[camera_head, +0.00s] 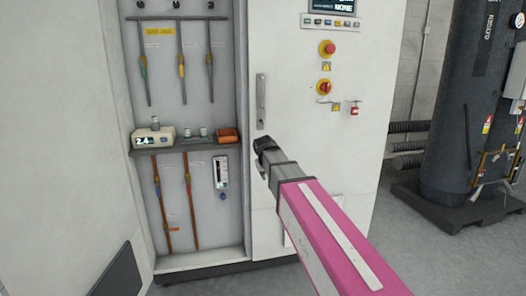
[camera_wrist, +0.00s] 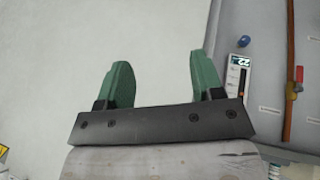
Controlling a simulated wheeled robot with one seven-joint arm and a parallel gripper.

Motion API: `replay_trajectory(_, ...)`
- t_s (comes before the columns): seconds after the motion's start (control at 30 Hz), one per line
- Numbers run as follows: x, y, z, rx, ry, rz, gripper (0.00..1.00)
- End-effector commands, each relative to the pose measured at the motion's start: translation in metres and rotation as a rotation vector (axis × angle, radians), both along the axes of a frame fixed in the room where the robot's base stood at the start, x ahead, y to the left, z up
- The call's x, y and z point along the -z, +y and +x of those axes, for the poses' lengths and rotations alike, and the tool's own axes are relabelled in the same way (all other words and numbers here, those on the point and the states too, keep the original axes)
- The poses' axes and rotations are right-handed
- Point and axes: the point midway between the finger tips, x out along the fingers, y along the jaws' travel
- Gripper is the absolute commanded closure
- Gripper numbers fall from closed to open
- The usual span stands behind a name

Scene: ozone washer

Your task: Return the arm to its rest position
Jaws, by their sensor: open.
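My arm reaches forward from the lower right in the head view, its pink link and grey end pointing at the white cabinet. My gripper (camera_head: 262,158) is at the arm's end, in front of the cabinet front by the edge of the open bay. In the wrist view my gripper (camera_wrist: 158,82) shows two green fingers spread apart with nothing between them. A plain pale surface lies beyond the fingers. From these views I cannot tell how far the fingers are from it.
The white cabinet (camera_head: 291,60) has a handle (camera_head: 261,101), a red stop button (camera_head: 327,48) and a red rotary switch (camera_head: 324,87). Its open bay holds pipes, a shelf (camera_head: 187,146) with instruments, and a gauge (camera_head: 221,172). A dark tank (camera_head: 468,100) stands right. Grey floor shows at right.

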Motion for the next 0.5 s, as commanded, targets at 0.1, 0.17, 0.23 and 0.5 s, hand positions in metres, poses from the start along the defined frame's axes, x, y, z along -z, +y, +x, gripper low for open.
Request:
replay_trajectory(0.1, 0.051, -0.033, -0.029, 0.048, 0.07, 0.028, 0.39)
replay_trajectory(0.17, 0.074, -0.047, -0.042, 0.073, 0.105, 0.046, 0.39)
replay_trajectory(0.23, 0.099, -0.063, -0.059, 0.103, 0.143, 0.065, 0.39)
replay_trajectory(0.5, 0.186, -0.117, -0.134, 0.225, 0.289, 0.147, 0.39)
